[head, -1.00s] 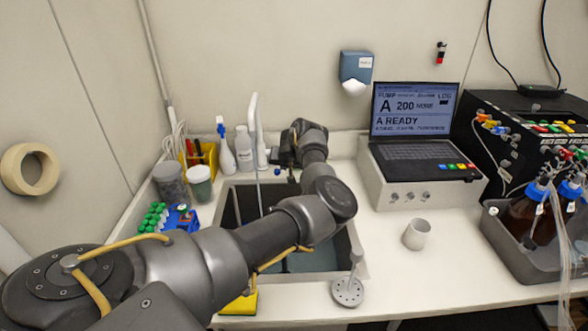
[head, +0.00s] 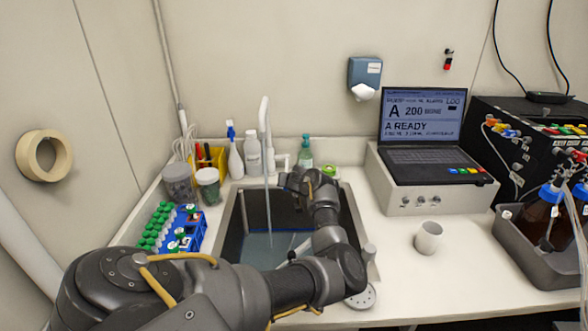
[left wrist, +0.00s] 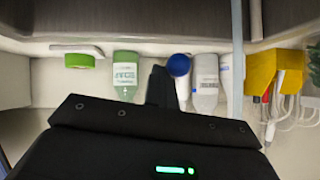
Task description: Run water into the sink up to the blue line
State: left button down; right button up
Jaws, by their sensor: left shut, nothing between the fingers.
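The sink (head: 231,225) holds bluish water (head: 262,248). The tap (head: 263,118) stands at its back edge, and a thin stream (head: 268,205) falls from it into the water. A thin blue edge (head: 290,231) shows along the back wall near the water surface; I cannot tell exactly how the level compares with it. My left gripper (head: 292,181) is shut and empty over the back right of the sink, apart from the tap. Its dark fingers (left wrist: 160,86) also show in the left wrist view. My arm hides the sink's front right. My right gripper is not in view.
A blue rack of tubes (head: 187,232) stands left. A cup (head: 428,238) and laptop (head: 424,130) are right; the counter around the cup is clear.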

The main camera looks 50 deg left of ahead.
pick_arm(q)
jog(key=s+d+r+p, duration=0.3)
jog(key=d+r, duration=0.4)
jog(key=r, duration=0.3)
jog(key=shift+s+p, duration=0.25)
jog(key=shift+p, duration=0.1)
jog(key=shift+s+d+r, duration=0.1)
